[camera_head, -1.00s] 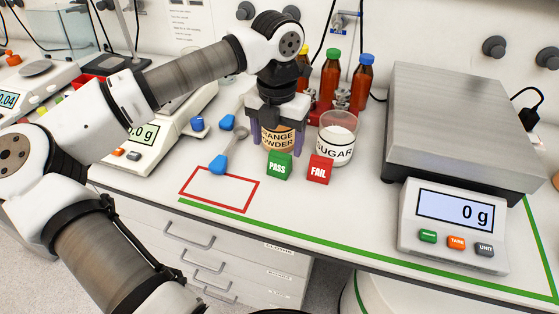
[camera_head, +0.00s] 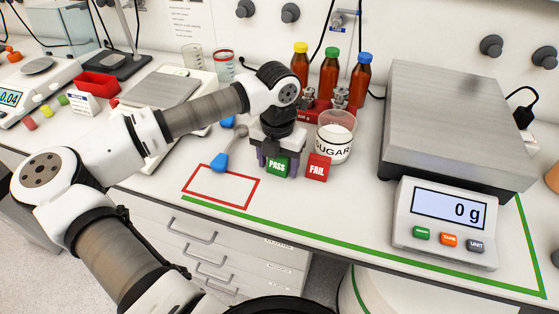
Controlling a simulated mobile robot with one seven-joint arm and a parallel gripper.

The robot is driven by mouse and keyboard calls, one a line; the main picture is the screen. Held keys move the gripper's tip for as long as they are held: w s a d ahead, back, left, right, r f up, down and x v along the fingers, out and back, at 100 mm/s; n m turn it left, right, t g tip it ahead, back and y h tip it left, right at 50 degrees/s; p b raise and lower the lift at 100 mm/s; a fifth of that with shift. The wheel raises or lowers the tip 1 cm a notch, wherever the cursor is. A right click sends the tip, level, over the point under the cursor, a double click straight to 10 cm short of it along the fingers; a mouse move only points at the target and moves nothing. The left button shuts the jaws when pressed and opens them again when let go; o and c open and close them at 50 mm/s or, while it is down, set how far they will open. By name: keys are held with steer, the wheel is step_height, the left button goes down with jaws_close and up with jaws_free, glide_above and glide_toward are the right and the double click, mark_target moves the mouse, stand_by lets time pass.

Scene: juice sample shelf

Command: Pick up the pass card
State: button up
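The pass card is a green block marked PASS (camera_head: 277,168), standing on the white bench just left of the red FAIL block (camera_head: 317,168). My gripper (camera_head: 279,163) points down over the pass card, with a finger on its left and right sides. The card's front face shows between the fingers. Whether the fingers touch it is too small to tell. The gripper hides the card's upper edge and the orange powder jar behind.
A sugar beaker (camera_head: 335,137) stands close behind the FAIL block. A blue-handled spoon (camera_head: 221,160) lies to the left. A red outlined rectangle (camera_head: 188,190) in front is empty. A large scale (camera_head: 445,225) stands at right, with brown bottles (camera_head: 329,76) behind.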

steer(key=c, duration=0.8)
steer(key=shift+r, duration=0.15)
